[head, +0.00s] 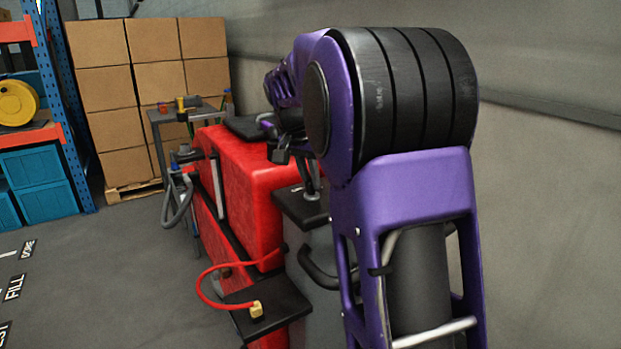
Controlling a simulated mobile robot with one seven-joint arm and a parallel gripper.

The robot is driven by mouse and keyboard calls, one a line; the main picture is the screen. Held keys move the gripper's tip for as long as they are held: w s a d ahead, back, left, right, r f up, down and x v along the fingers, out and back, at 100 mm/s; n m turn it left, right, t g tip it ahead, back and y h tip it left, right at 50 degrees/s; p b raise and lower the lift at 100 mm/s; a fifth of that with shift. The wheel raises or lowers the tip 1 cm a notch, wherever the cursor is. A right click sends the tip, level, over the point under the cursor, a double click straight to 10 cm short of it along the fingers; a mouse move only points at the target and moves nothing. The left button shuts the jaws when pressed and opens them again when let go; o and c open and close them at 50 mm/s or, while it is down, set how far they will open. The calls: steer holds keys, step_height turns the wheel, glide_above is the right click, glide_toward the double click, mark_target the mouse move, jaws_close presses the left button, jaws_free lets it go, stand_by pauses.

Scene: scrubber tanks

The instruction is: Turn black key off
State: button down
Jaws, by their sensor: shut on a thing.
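A red scrubber machine (247,187) stands in the middle of the head view. My purple arm reaches up in front of it and bends over toward its top. My gripper (281,154) is small, dark and partly hidden by my arm, at the right side of the red body's top. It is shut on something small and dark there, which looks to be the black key. The key's outline and its turned position cannot be made out.
A yellow plug (257,310) on a red hose sits on a black ledge (283,304) at the machine's front. A grey cart (188,114), stacked cardboard boxes (150,80) and a blue rack (62,110) stand behind. Open floor (110,270) lies to the left.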

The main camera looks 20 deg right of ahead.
stand_by(0.4)
steer(key=n, duration=0.2)
steer(key=n+t+y+p, duration=0.1)
steer(key=n, duration=0.1)
steer(key=n+y, duration=0.1)
steer(key=n, duration=0.1)
steer(key=shift+s+d+r+p, duration=0.15)
steer(key=shift+d+p, duration=0.1)
steer(key=shift+p, duration=0.15)
steer(key=n+y, duration=0.1)
steer(key=n, duration=0.2)
steer(key=n+y+p, duration=0.1)
steer(key=n, duration=0.1)
steer(key=shift+n+t, duration=0.3)
steer(key=shift+n, duration=0.1)
steer(key=c, duration=0.9)
jaws_free()
steer(key=shift+o, duration=0.2)
steer(key=p+v, duration=0.2)
steer(key=v, duration=1.5)
steer(key=shift+d, duration=0.3)
